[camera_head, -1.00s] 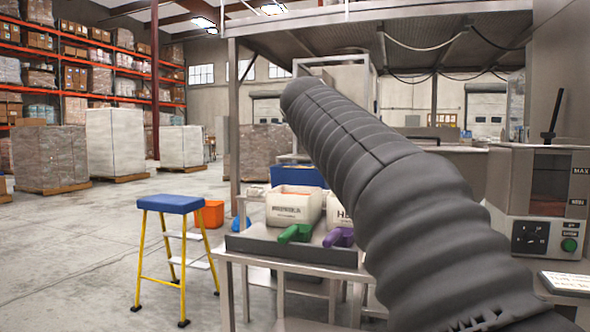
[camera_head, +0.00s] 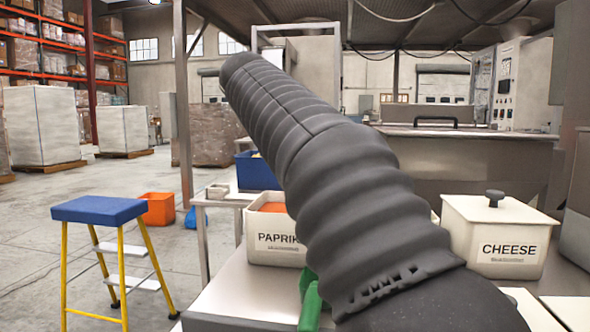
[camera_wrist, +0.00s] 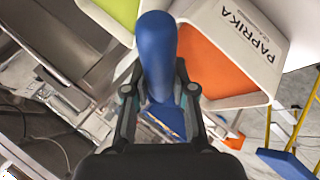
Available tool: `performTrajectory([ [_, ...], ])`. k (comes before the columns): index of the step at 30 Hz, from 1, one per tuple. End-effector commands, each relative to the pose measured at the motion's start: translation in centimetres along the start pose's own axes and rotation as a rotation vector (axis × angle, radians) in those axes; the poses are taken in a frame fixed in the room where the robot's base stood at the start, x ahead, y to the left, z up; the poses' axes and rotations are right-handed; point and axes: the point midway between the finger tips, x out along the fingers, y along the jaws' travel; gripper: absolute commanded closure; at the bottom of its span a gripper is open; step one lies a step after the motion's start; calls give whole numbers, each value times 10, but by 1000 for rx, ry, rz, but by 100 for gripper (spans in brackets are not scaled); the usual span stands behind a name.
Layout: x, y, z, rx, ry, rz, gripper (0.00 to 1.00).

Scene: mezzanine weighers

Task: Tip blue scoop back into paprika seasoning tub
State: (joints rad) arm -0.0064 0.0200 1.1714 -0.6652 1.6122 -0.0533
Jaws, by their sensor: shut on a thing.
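The paprika tub (camera_head: 276,240) is a white, labelled box with orange-red seasoning inside, left of my arm in the head view. In the wrist view the paprika tub (camera_wrist: 258,40) is tilted in the picture, its open top facing left. My gripper (camera_wrist: 160,95) is shut on the blue scoop (camera_wrist: 157,48), whose rounded blue part points up in the picture. The scoop overlaps the tub's left edge in that view; I cannot tell its height over it or whether it holds seasoning. My arm hides gripper and scoop in the head view.
A white tub with green contents (camera_wrist: 113,14) lies beside the paprika tub. A green scoop (camera_head: 309,302) is on the bench in front. The lidded cheese tub (camera_head: 497,236) stands right of my arm. A blue-topped step stool (camera_head: 98,209) and orange bin (camera_head: 158,209) stand on the floor left.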

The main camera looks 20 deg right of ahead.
Motion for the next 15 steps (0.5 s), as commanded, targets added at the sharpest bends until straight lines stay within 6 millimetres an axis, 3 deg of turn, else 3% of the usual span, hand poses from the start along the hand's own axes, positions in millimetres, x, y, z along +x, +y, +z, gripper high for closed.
performTrajectory([
  [15, -12, 22, -5, 123, -1, -284, 100],
])
